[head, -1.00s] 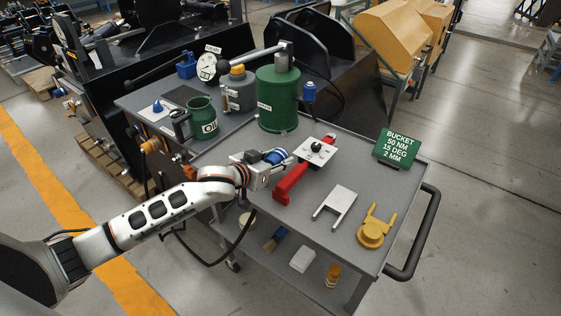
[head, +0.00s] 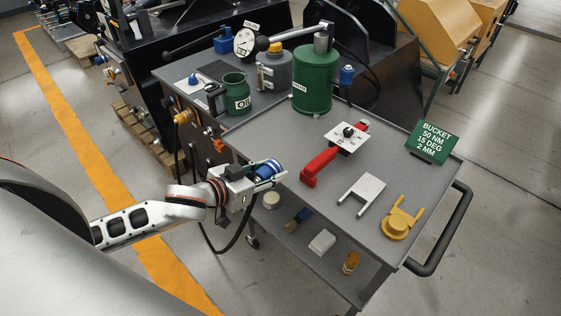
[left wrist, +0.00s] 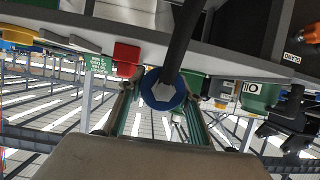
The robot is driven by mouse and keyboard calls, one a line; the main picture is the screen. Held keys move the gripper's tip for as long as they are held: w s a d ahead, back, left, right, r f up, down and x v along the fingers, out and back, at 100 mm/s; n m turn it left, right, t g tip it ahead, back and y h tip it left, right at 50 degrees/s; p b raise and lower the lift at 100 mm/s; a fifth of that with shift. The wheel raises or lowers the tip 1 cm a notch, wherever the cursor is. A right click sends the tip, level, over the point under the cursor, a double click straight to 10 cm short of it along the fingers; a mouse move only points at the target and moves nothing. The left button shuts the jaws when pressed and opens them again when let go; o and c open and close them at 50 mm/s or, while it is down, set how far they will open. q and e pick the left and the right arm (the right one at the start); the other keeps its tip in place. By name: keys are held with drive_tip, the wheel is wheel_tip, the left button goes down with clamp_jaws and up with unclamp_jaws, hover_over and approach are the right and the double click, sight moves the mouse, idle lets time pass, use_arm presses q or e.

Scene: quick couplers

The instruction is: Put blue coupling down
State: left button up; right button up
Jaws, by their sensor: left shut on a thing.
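My left gripper (head: 272,180) is shut on the blue coupling (head: 266,169). It holds the coupling at the near left edge of the grey cart, by the red-handled tool. In the left wrist view the blue coupling (left wrist: 162,92) shows as a blue ring between the fingers, with a dark hose or bar running up from it. A black hose (head: 238,236) hangs below the gripper in the head view. Whether the coupling touches the cart cannot be told. My right gripper is not in view.
The grey cart top (head: 275,133) has free room left of the red-handled tool (head: 319,166). A white fork plate (head: 364,190), a yellow cap (head: 397,226) and a green sign (head: 432,141) stand right. A green drum (head: 313,85) and oil jug (head: 235,95) stand behind.

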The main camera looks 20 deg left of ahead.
use_arm(q)
drive_tip(key=shift+s, duration=0.3)
drive_tip(key=shift+w+r, duration=0.1)
drive_tip(key=shift+r, duration=0.1)
drive_tip(key=w+r+n+y, duration=0.2)
drive_tip(key=r, duration=1)
drive_tip(key=w+r+n+y, duration=0.1)
drive_tip(key=w+r+y, duration=0.1)
drive_tip(key=r, duration=1)
drive_tip(key=shift+w+d+n+t, duration=0.15)
drive_tip(key=shift+w+n+t, duration=0.15)
drive_tip(key=shift+n+t, duration=0.1)
